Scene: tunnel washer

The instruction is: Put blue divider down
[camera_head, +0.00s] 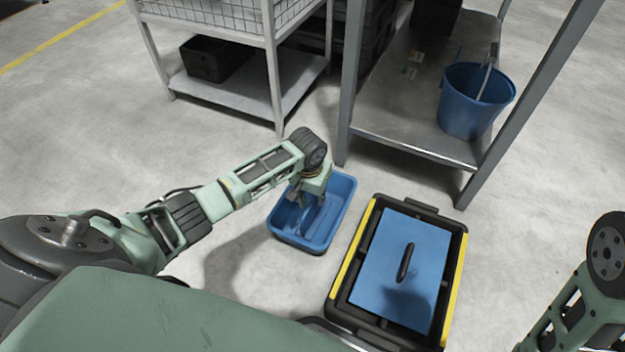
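A flat blue panel with a dark slot-like handle in its middle, which looks like the blue divider (388,277), lies level in a black crate with yellow side edges (456,290). No gripper touches it. My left gripper (309,199) points down into a blue tray (286,239) on the floor, left of the crate. A raised blue part shows inside the tray beside the fingers. The fingertips are small and partly hidden, so I cannot tell whether they hold it. My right arm shows at the lower right edge, but its gripper is out of view.
A metal shelf unit (405,140) stands behind the crate, with a blue bucket (474,102) on its lower shelf. A white rack (245,95) with a black box (214,58) stands at the back left. Bare floor lies right of the crate.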

